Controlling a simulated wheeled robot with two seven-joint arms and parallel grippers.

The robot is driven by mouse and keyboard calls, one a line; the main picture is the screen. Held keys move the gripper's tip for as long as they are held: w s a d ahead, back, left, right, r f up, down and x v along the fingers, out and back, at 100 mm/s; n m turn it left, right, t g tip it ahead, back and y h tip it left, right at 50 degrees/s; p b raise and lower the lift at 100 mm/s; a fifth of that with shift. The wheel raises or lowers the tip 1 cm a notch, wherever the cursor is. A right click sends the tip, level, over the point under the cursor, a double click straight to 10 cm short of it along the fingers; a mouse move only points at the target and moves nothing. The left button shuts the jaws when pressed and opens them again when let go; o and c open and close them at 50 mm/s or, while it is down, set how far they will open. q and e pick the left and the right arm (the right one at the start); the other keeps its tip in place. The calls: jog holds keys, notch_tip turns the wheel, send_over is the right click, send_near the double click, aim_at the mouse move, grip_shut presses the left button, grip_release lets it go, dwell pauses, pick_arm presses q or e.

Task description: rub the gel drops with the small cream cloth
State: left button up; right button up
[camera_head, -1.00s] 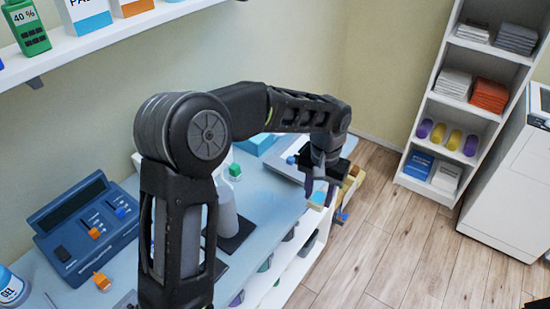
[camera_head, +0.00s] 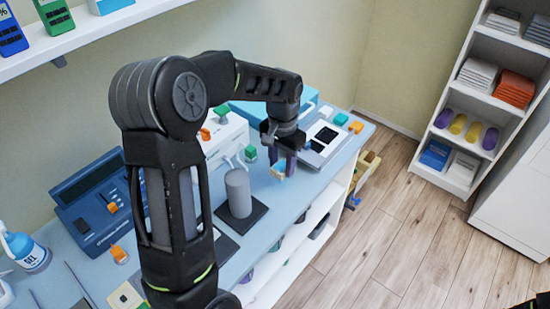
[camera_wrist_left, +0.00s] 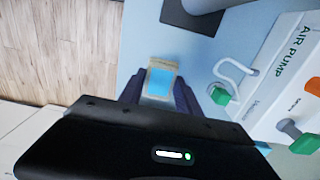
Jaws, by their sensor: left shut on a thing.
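My left gripper (camera_head: 284,168) reaches down over the blue bench top, with its purple fingers close together. In the left wrist view, the fingers (camera_wrist_left: 160,95) are on either side of a small cream-edged piece with a light-blue face (camera_wrist_left: 161,66), which looks like the small cream cloth. It also shows at the fingertips in the head view (camera_head: 278,172). It is at or just above the bench; I cannot tell whether it touches. I cannot make out any gel drops.
A grey cylinder on a dark pad (camera_head: 238,192) stands left of the gripper. The white air pump (camera_wrist_left: 275,85) is behind, and a device with a dark screen (camera_head: 326,136) is to the right. A blue console (camera_head: 95,205) and gel bottle (camera_head: 27,252) stand at the left. The bench's front edge is near.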

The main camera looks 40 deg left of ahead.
pick_arm(q)
jog(key=shift+s+a, duration=0.45)
jog(key=shift+a, duration=0.4)
jog(key=shift+f, duration=0.15)
